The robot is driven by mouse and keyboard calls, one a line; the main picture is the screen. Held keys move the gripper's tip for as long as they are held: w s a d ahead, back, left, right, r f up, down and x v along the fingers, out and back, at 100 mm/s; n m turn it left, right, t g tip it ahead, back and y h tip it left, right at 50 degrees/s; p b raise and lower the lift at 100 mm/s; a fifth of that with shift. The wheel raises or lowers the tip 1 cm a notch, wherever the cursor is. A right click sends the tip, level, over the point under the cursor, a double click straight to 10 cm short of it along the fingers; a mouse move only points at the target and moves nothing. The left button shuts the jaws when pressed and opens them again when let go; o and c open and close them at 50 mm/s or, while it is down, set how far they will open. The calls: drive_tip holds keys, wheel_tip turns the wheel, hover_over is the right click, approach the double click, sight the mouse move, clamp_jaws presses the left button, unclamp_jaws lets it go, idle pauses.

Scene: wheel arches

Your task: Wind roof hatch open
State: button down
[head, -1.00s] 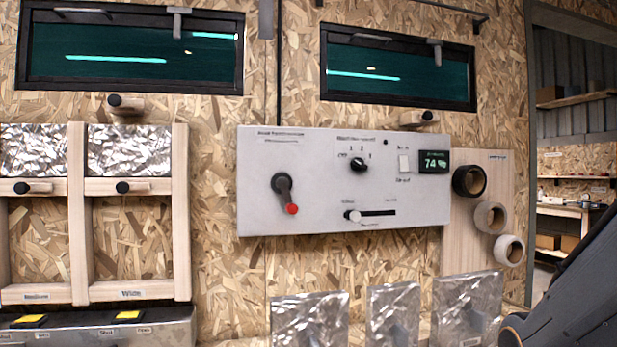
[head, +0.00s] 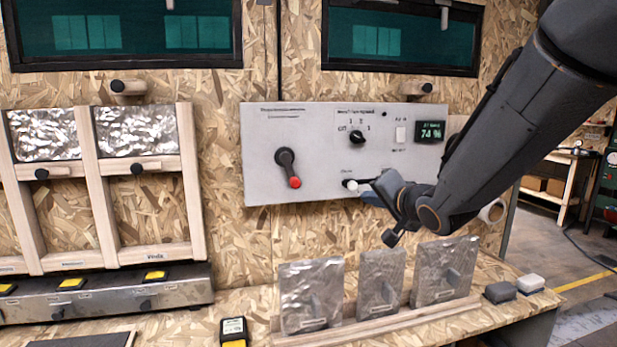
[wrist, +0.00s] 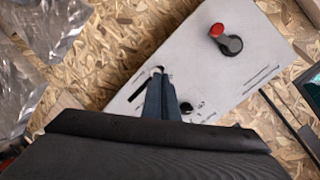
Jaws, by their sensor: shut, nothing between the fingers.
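A grey control panel (head: 325,150) is fixed to the chipboard wall. At its left is a dark crank with a red knob (head: 295,182), hanging down and slightly right; it also shows in the wrist view (wrist: 228,40). My gripper (head: 368,193) is shut and empty in front of the panel's lower right. In the wrist view its fingers (wrist: 160,85) overlap the slider knob area, apart from the crank; whether they touch the panel I cannot tell. A slider with a white knob (head: 350,184) lies below a rotary dial (head: 357,137). No roof hatch is recognisable.
Two dark-framed windows (head: 405,38) are above. A display (head: 430,131) reads 74 %. Foil-covered plates (head: 312,295) stand on a bench below the panel. A wooden frame (head: 105,215) is at the left. My arm covers the panel's right side.

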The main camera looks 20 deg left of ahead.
drive_tip(key=a+r+y, duration=0.3)
drive_tip(key=a+r, duration=0.1)
drive_tip(key=a, duration=0.3)
drive_tip(key=p, duration=0.5)
approach(290, 170)
drive_tip(key=shift+w+f, duration=0.65)
drive_tip(key=shift+w, duration=0.35)
drive_tip(key=shift+w+f, duration=0.7)
drive_tip(key=shift+w, duration=0.25)
